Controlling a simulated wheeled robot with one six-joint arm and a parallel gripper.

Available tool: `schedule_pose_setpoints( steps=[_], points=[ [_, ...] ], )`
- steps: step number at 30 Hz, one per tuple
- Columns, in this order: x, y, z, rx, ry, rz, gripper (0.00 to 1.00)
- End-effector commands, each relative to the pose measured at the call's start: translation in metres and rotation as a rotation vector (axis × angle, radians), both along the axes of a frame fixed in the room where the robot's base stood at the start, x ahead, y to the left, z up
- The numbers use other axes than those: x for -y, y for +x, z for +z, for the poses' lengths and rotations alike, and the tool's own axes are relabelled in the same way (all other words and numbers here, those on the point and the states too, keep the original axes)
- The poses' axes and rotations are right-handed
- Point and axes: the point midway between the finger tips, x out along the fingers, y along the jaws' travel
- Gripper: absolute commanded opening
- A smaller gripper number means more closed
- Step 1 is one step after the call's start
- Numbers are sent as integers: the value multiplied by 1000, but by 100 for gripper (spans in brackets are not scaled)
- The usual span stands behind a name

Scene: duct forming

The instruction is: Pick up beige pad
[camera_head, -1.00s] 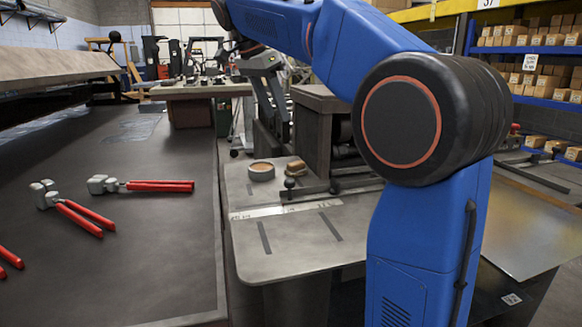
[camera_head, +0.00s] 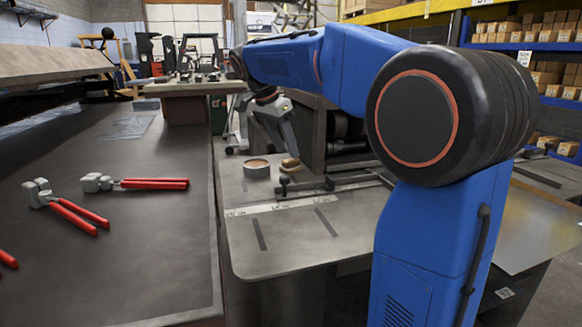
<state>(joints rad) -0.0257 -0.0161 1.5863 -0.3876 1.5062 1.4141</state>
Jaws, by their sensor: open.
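The beige pad (camera_head: 290,163) is a small tan block on the grey metal machine table, right beside a round tin. My gripper (camera_head: 285,148) reaches down from the end of my blue arm, with its fingers just above and behind the pad. The fingers look apart and hold nothing that I can see. At this distance I cannot tell whether a fingertip touches the pad.
The round tin (camera_head: 257,168) stands just left of the pad. A black-knobbed bar (camera_head: 300,186) lies in front of it, and a dark machine housing (camera_head: 318,128) rises behind right. Red-handled tools (camera_head: 150,184) lie on the left bench (camera_head: 130,260).

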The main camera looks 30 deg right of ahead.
Motion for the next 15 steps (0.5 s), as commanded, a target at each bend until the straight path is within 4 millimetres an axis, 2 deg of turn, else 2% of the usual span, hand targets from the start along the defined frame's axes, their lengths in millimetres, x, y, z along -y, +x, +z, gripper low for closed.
schedule_pose_setpoints(
  steps=[3, 7, 15],
  points=[
    [7, -1, -17, -2, 0, -1, 45],
    [12, 1, -29, -2, 0, -1, 45],
    [14, 1, -35, -1, 0, 0, 45]
  ],
)
